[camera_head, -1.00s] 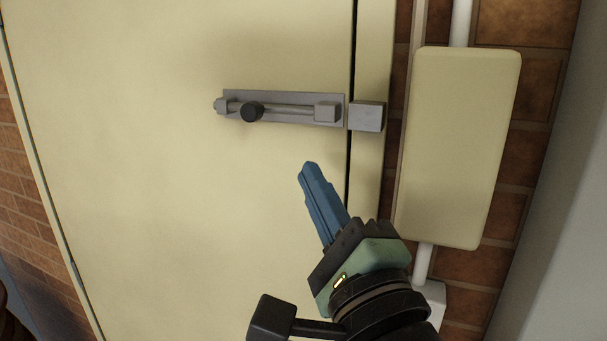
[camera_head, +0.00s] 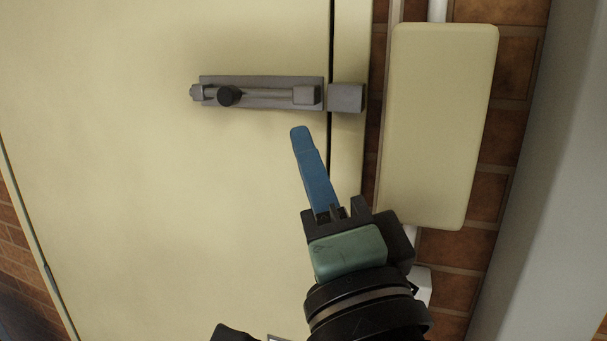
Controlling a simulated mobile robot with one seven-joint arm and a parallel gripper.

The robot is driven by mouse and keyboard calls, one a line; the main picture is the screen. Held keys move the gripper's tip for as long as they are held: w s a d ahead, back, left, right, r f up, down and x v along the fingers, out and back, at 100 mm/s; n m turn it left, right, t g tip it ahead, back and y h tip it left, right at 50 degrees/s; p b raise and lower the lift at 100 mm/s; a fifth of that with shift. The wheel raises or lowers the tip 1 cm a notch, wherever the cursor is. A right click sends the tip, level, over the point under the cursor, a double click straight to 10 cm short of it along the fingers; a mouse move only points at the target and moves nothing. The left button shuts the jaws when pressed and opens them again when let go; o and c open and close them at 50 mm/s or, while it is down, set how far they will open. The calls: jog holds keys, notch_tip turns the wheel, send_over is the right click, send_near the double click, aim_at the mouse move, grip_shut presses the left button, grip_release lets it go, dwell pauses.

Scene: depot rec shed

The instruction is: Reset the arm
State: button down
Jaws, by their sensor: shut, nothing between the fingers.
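My gripper (camera_head: 300,134) has blue fingers pressed together with nothing between them. It points up, in front of the cream door (camera_head: 110,190), in the lower middle of the head view. Its tips appear just below a grey sliding bolt (camera_head: 262,92) on the door, with a visible gap between them in the picture. The bolt's dark round knob (camera_head: 228,96) is near the left end of its plate. A grey keeper block (camera_head: 346,98) is on the frame, right of the door's edge gap.
A cream wall box (camera_head: 440,125) with a white conduit is on the brick wall (camera_head: 505,125), close to the right of my gripper. A grey surface (camera_head: 555,200) stands at the far right. The door's left part is clear.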

jog(key=s+r+n+t+h+b, duration=0.1)
jog(key=s+r+n+t+h, duration=0.4)
jog(key=r+n, duration=0.3)
jog(key=s+n+h, duration=0.1)
jog(key=n, duration=0.3)
jog(key=shift+s+a+r+b, duration=0.15)
jog(key=shift+s+r+b, duration=0.25)
jog(key=shift+f, duration=0.1)
